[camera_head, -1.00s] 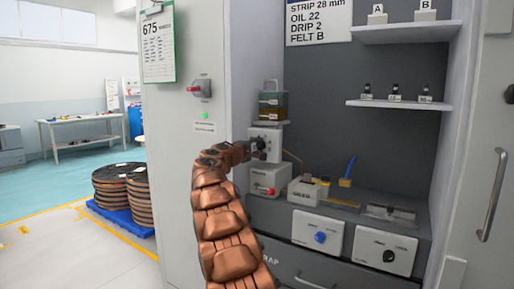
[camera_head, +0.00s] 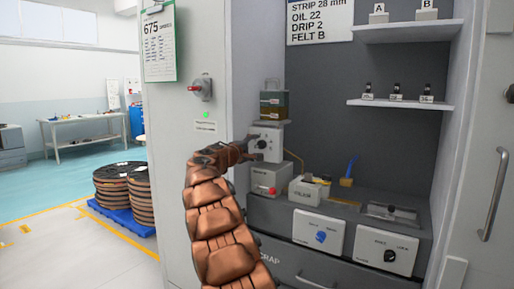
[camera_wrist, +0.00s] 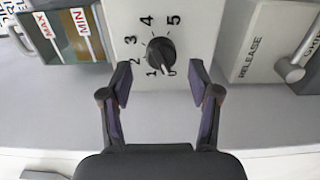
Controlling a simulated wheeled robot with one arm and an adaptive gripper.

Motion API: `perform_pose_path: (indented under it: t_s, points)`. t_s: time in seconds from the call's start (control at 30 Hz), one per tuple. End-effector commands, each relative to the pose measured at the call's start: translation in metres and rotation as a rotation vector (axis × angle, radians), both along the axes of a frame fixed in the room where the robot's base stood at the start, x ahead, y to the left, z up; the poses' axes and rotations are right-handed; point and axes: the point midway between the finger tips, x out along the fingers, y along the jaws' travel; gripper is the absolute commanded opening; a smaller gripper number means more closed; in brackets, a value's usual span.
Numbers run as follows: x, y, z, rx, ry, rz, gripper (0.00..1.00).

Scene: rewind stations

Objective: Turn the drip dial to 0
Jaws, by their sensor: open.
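The drip dial is a round black knob (camera_wrist: 160,54) on a white panel printed with the numbers 0 to 5. It has a pale mark on its lower edge, toward the 0 and 1, but I cannot tell exactly which. In the head view the dial (camera_head: 262,143) sits on the front of a white box (camera_head: 271,132) in the cabinet. My gripper (camera_wrist: 160,82) is open and empty. Its fingertips stand left and right just below the dial, apart from it. In the head view my gripper (camera_head: 250,150) is at the box, partly hiding it.
A green-amber oil container (camera_head: 273,104) stands above the dial box; its MAX and MIN labels (camera_wrist: 65,22) show left of the dial. A white RELEASE box (camera_wrist: 255,45) is to the right. Below is a white box with a red knob (camera_head: 267,179). The cabinet wall (camera_head: 235,85) is close left.

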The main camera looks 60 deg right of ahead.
Motion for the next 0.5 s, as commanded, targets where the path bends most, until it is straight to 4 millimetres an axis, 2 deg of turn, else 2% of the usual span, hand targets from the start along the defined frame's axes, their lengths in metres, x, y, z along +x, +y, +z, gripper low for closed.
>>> perform_pose_path:
  t_s: [0.5]
  points:
    - [-0.003,0.066,0.000,-0.002,0.005,0.000,0.62]
